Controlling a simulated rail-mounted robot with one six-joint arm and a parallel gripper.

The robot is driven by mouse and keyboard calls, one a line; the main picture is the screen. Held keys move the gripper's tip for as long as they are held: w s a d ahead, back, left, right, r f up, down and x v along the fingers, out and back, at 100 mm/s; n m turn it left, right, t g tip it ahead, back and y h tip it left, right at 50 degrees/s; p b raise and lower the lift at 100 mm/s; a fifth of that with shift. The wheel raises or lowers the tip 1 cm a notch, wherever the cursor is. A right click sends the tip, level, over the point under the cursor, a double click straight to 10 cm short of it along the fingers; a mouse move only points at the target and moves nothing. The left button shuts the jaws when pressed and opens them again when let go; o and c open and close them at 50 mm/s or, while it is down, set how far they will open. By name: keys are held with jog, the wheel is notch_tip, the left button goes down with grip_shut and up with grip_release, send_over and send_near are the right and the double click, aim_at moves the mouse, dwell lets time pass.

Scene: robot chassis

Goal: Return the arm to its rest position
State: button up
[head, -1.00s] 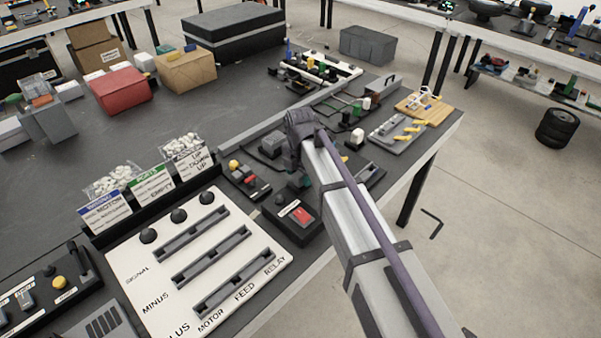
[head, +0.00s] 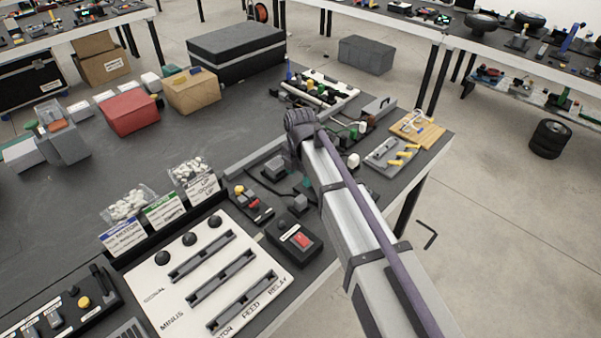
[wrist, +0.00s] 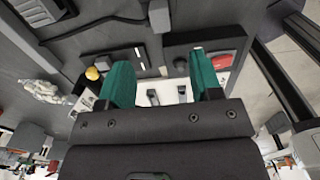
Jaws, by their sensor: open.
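My arm (head: 345,205) reaches up from the lower right of the head view, over the right part of the dark bench. In that view its wrist end hides most of my gripper. In the wrist view my gripper (wrist: 162,78) shows two green fingers, spread apart with nothing held between them. Beyond the fingers, parts of the bench show, with a red switch (wrist: 222,60) to the right and a yellow button (wrist: 92,73) to the left. The red switch box also shows in the head view (head: 294,241), just left of my arm and apart from it.
A white panel with slots (head: 185,260) lies at the bench front, with label bins (head: 165,210) behind it. A red box (head: 130,112), a cardboard box (head: 192,92) and a black case (head: 235,45) stand farther back. The bench's left middle is clear.

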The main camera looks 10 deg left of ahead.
jog(key=shift+f, duration=0.1)
dwell(0.4)
jog(key=s+d+m, duration=0.5)
jog(key=d+m, duration=0.5)
jog(key=d, duration=0.1)
jog(key=s+d+m, duration=0.5)
jog(key=d+m, duration=0.5)
jog(key=d, duration=0.1)
jog(key=s+d+m, duration=0.5)
jog(key=d+m, duration=0.4)
jog(key=d, duration=0.2)
jog(key=shift+m, duration=0.4)
jog(key=shift+a, duration=0.1)
